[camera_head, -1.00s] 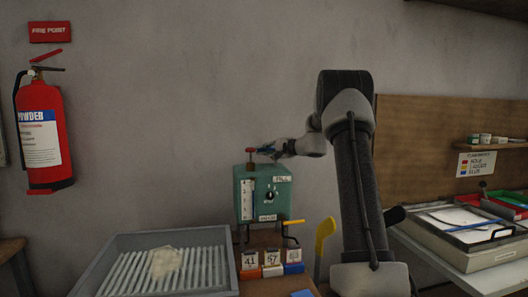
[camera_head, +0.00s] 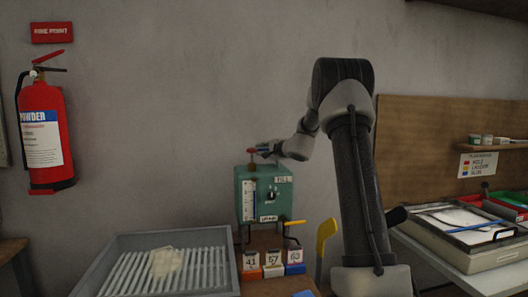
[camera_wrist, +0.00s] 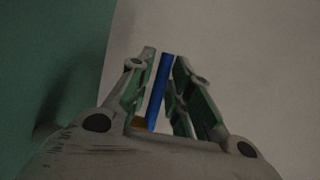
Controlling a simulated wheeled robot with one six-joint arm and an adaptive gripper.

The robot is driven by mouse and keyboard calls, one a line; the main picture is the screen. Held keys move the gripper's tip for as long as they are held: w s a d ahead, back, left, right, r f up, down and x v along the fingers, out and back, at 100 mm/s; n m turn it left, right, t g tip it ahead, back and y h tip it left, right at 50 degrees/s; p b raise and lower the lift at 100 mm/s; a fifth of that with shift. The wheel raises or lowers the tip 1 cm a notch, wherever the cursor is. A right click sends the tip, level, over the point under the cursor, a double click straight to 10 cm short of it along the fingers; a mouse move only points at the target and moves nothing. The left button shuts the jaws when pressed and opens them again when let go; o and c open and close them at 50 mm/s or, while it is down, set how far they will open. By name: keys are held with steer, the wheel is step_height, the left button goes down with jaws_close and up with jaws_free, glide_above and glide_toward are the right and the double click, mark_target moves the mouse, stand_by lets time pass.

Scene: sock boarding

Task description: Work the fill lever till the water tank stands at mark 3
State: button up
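The water tank (camera_head: 279,205) is a green box against the wall, with a FILL label (camera_head: 283,180) and a black round detail on its front. A white gauge strip (camera_head: 249,200) runs down its left side; its marks and level are too small to read. A red-topped fitting (camera_head: 252,151) stands on the tank. My gripper (camera_head: 266,150) is just above the tank top, beside the fitting. In the wrist view my gripper (camera_wrist: 166,56) has its fingers closed in around a blue bar (camera_wrist: 160,90), seemingly the lever's handle; the tank's green side (camera_wrist: 45,80) fills the left.
A grey ribbed tray (camera_head: 120,243) with a pale cloth (camera_head: 166,262) stands at front left. A fire extinguisher (camera_head: 42,130) hangs at left; a bench with a tray (camera_head: 490,262) is at right.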

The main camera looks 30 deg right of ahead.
steer(key=s, duration=0.4)
steer(key=s+r, duration=0.1)
steer(key=s, duration=0.3)
steer(key=s+d+r, duration=0.1)
steer(key=s, duration=0.2)
steer(key=shift+s+d+r, duration=0.1)
steer(key=shift+s, duration=0.3)
steer(key=s+a+f+n+g+y, duration=0.15)
steer(key=s+a+n+g, duration=0.3)
steer(key=s+a, duration=0.6)
steer(key=s+a+f+n+g+y, duration=0.1)
steer(key=s+a+n+g+y, duration=0.2)
steer(key=s+a+n, duration=0.55)
steer(key=s+d+f+n+g+h, duration=0.2)
steer(key=s+h, duration=0.1)
steer(key=s, duration=0.8)
steer(key=s+d+f+n+g+h, duration=0.1)
steer(key=s+f+n+g+h, duration=0.1)
steer(key=s, duration=1)
steer(key=shift+s+d+f+n+h, duration=0.3)
steer(key=shift+d+f+h, duration=0.1)
steer(key=shift+f+h, duration=0.15)
